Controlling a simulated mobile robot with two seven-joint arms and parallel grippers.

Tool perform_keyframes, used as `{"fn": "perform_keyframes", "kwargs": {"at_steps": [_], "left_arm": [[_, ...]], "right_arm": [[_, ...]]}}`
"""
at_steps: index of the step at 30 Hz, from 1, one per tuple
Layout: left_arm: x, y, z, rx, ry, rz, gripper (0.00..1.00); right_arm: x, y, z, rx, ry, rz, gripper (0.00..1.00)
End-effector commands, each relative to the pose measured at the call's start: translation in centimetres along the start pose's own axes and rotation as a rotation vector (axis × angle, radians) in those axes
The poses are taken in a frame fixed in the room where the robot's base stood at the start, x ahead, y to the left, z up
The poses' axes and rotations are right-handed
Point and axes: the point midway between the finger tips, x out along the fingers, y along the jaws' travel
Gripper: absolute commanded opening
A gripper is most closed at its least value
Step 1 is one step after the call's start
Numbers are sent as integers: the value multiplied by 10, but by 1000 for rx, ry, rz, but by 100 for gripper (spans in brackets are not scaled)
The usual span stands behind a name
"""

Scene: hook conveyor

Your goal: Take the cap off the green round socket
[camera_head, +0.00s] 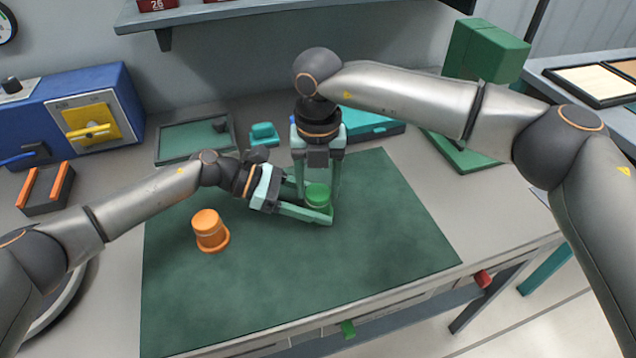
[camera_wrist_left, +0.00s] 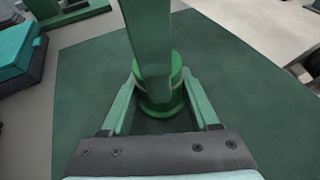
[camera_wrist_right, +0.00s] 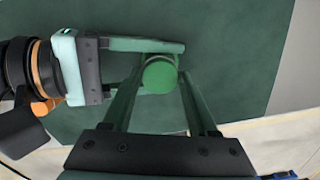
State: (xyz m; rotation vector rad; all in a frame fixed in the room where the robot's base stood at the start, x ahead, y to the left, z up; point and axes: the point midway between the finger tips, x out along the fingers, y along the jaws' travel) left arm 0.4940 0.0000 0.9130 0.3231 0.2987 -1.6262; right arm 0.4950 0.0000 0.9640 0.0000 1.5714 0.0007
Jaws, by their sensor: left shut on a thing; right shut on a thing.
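The green round socket (camera_wrist_left: 160,108) stands upright on the dark green mat (camera_head: 380,235). Its round green cap (camera_wrist_right: 159,76) is on top, and it also shows in the head view (camera_head: 317,194). I see no clear gap between cap and socket. My left gripper (camera_head: 318,212) comes in low from the left and is shut on the socket's lower body. My right gripper (camera_head: 318,188) points down from above and is shut on the cap. One right finger hides part of the socket and cap in the left wrist view.
An orange capped piece (camera_head: 210,230) stands on the mat to the left. Behind the mat are a small teal block (camera_head: 264,133), a shallow green tray (camera_head: 190,142) and a teal case (camera_head: 370,125). A blue box (camera_head: 95,105) stands back left. The mat's front right is clear.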

Motion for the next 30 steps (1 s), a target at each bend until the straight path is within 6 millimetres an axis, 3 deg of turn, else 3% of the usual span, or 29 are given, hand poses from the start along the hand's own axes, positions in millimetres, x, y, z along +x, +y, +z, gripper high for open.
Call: {"fn": "perform_keyframes", "kwargs": {"at_steps": [1,6,30], "left_arm": [[0,0,-1,-1,1,2,0],[-1,0,-1,-1,2,2,0],[0,0,-2,-2,3,1,0]], "right_arm": [[0,0,0,1,0,-1,19],[0,0,0,1,0,-1,0],[-7,0,0,1,-2,0,0]]}}
